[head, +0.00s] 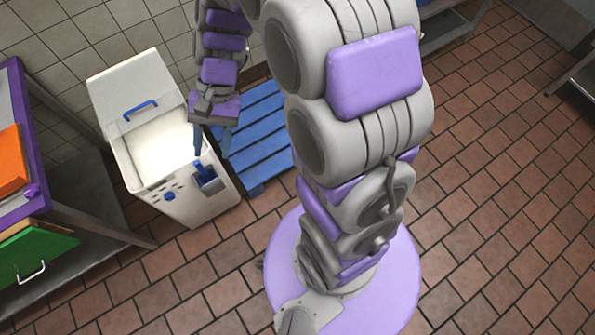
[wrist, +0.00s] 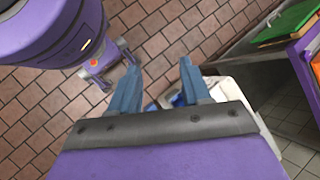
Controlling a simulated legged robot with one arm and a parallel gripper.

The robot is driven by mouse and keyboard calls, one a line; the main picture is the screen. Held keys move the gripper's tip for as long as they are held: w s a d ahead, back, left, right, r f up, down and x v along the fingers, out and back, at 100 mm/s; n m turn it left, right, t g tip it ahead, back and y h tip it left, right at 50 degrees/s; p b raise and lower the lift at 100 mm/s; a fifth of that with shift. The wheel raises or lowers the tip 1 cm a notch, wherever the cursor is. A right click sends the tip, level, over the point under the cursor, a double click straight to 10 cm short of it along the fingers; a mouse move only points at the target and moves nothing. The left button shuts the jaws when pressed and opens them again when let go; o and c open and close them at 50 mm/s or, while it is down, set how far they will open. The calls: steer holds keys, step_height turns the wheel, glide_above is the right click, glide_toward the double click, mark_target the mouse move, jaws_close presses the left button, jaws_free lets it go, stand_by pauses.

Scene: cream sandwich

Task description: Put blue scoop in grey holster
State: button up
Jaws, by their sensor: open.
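The blue scoop (head: 198,168) shows as a small blue handle in the head view. It appears to stand upright in the grey holster (head: 210,184) on the front of the white bin (head: 185,208). My gripper (head: 212,146) is open just above the scoop and holster, fingers pointing down and spread apart. No contact with the scoop can be made out. In the wrist view, the open fingers (wrist: 157,85) have a blue patch between and beyond them, probably the scoop (wrist: 178,99), partly hidden by the gripper body. The scoop's lower end is hidden.
The bin's lid (head: 135,85) is raised, with a blue handle (head: 140,110); white cream (head: 162,148) fills the bin. A blue pallet (head: 262,140) lies behind right. A metal table (head: 85,222) with orange and green boards stands left. Tiled floor at right is clear.

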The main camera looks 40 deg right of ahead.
steer(key=s+d+r+n+t+h, duration=0.1)
steer(key=s+d+r+n+h, duration=0.1)
steer(key=s, duration=0.7)
steer(key=s+d+r+n+t+h, duration=0.1)
steer(key=s+d+r+n+h, duration=0.2)
steer(key=s+d, duration=0.3)
steer(key=s+h, duration=0.1)
steer(key=s, duration=0.2)
steer(key=shift+d+r, duration=0.15)
steer(key=shift+s+d, duration=0.1)
steer(key=shift+d, duration=0.25)
steer(key=shift+a, duration=0.1)
steer(key=shift+c, duration=0.3)
